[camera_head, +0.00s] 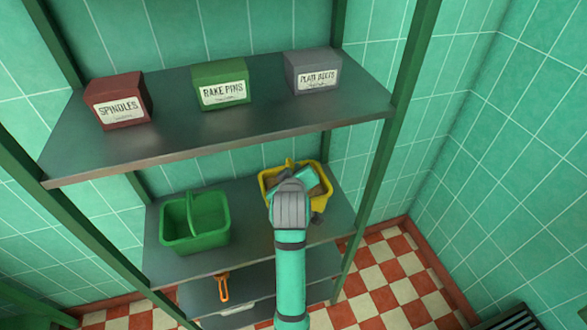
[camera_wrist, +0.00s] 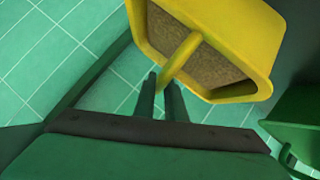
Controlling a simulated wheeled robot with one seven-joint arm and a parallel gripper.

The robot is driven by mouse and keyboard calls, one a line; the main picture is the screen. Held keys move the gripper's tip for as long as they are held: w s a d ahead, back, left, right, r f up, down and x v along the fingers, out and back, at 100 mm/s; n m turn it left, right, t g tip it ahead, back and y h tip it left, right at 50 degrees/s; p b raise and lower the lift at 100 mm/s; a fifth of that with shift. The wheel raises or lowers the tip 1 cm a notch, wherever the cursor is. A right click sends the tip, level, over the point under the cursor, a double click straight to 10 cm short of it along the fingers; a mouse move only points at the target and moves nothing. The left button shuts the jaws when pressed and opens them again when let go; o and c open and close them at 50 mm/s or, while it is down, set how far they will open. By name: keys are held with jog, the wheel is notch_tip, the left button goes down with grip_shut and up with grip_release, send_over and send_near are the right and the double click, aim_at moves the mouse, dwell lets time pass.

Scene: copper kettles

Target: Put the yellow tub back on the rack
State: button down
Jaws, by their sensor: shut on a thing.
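The yellow tub (camera_head: 323,203) is at the right part of the middle shelf (camera_head: 250,248) of the rack. My gripper, seen from behind in the head view (camera_head: 290,204), covers part of it. In the wrist view the tub (camera_wrist: 256,38) fills the upper middle and right, with brown stuff inside. Its arched handle (camera_wrist: 180,57) runs down to my two dark fingers, and my gripper (camera_wrist: 161,92) is shut on this handle. I cannot tell whether the tub's base touches the shelf, because its underside is hidden.
A green tub (camera_head: 195,230) stands on the same shelf to the left. The top shelf (camera_head: 170,120) holds red (camera_head: 118,102), green (camera_head: 221,86) and grey (camera_head: 313,71) labelled boxes. An orange-handled tool (camera_head: 223,288) is lower down. Green rack posts (camera_head: 385,150) stand close to the right.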

jog(key=f, duration=0.3)
jog(key=shift+w+d+f, duration=0.15)
jog(key=shift+w+f, duration=0.1)
jog(key=shift+f, duration=0.1)
jog(key=c, duration=1.8)
grip_release()
jog(key=shift+f, duration=0.15)
